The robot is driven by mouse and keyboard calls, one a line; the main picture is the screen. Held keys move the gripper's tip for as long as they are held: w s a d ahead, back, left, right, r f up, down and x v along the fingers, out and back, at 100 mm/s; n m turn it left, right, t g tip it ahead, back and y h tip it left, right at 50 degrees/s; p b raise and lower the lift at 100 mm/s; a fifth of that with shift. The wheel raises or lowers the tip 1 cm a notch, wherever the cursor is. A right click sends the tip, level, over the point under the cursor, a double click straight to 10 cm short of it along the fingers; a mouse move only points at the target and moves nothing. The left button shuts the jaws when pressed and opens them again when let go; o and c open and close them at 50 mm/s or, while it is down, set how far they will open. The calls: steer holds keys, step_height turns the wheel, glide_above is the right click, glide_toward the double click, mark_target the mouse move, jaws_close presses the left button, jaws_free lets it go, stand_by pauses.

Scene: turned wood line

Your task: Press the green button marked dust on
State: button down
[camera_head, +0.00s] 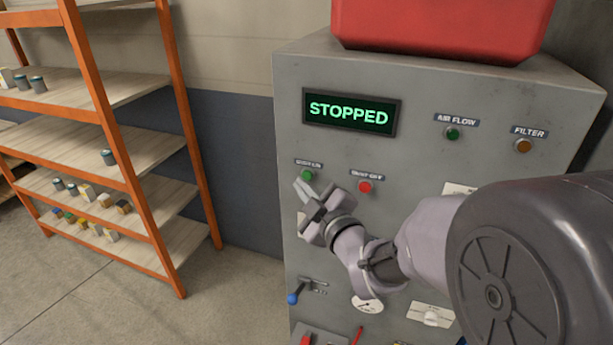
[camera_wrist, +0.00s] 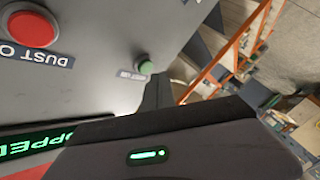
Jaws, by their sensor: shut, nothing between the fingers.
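The green button (camera_head: 307,174) sits at the left of the grey cabinet's front, under a small label that is too small to read surely. It also shows in the wrist view (camera_wrist: 146,67), just beyond my finger. A red button (camera_head: 365,187) labelled dust off is to its right; it also shows in the wrist view (camera_wrist: 32,28). The display (camera_head: 350,112) above reads STOPPED in green. My gripper (camera_head: 303,188) is shut and empty, its tip just below the green button in the head view. I cannot tell whether it touches.
A green light (camera_head: 452,133) labelled air flow and an amber one (camera_head: 523,146) labelled filter are at the upper right. A blue-knobbed lever (camera_head: 293,298) and a gauge (camera_head: 367,305) are lower down. An orange shelf rack (camera_head: 125,160) stands left. A red box (camera_head: 440,28) is on top.

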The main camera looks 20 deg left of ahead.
stand_by(0.5)
steer(key=shift+w+b, duration=0.4)
steer(key=shift+w, duration=0.4)
stand_by(0.4)
steer(key=shift+s+b, duration=0.15)
steer(key=shift+b, duration=0.25)
steer(key=shift+s+b, duration=0.55)
steer(key=shift+s, duration=0.1)
steer(key=s+b, duration=0.3)
steer(key=s, duration=0.2)
steer(key=shift+a, duration=0.2)
